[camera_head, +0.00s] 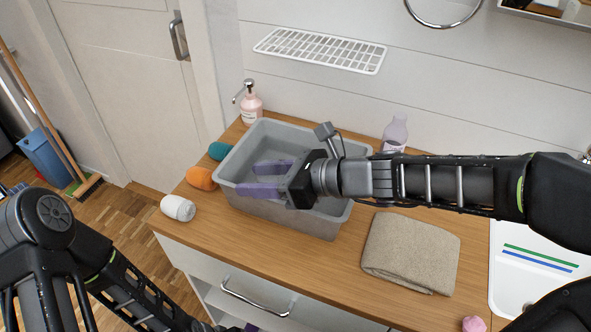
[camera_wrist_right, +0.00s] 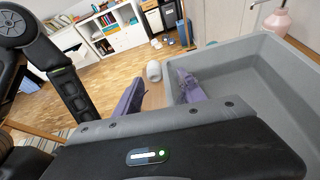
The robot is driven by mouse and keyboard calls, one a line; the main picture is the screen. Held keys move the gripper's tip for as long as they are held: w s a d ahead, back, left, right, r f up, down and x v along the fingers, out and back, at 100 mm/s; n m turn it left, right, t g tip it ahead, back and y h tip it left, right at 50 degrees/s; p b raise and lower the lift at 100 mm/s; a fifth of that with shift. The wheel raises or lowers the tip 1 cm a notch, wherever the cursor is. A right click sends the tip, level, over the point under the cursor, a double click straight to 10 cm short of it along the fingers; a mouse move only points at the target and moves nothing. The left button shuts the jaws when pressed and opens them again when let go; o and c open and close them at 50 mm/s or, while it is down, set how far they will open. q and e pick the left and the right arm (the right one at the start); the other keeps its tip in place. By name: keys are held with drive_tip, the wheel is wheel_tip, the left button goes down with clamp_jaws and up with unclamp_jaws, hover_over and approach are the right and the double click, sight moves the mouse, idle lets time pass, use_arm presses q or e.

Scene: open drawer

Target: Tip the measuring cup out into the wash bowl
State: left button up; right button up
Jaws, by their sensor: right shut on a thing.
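The grey wash bowl (camera_head: 296,215) stands on the wooden counter. My right gripper (camera_head: 262,178) reaches in from the right, low over the bowl's left part, with its purple fingers pointing left and set apart. In the right wrist view the fingers (camera_wrist_right: 158,92) are near the bowl's rim (camera_wrist_right: 233,45), the right finger overlapping it. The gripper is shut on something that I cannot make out. The measuring cup does not show clearly in either view. A bit of purple, apparently my left gripper (camera_head: 250,328), shows at the bottom edge, low before the drawer front.
Orange (camera_head: 201,179), teal (camera_head: 220,151) and white (camera_head: 178,208) rolls lie left of the bowl. A pink soap bottle (camera_head: 252,108) and a lilac bottle (camera_head: 396,132) stand behind. A folded beige towel (camera_head: 411,250) lies right. A drawer handle (camera_head: 255,299) is below.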

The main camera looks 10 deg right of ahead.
drive_tip(key=shift+s+a+f+n+b, duration=0.15)
drive_tip(key=shift+s+f+n+b, duration=0.1)
drive_tip(key=shift+n+b, duration=0.25)
drive_tip(key=shift+r, duration=0.1)
idle(1.1)
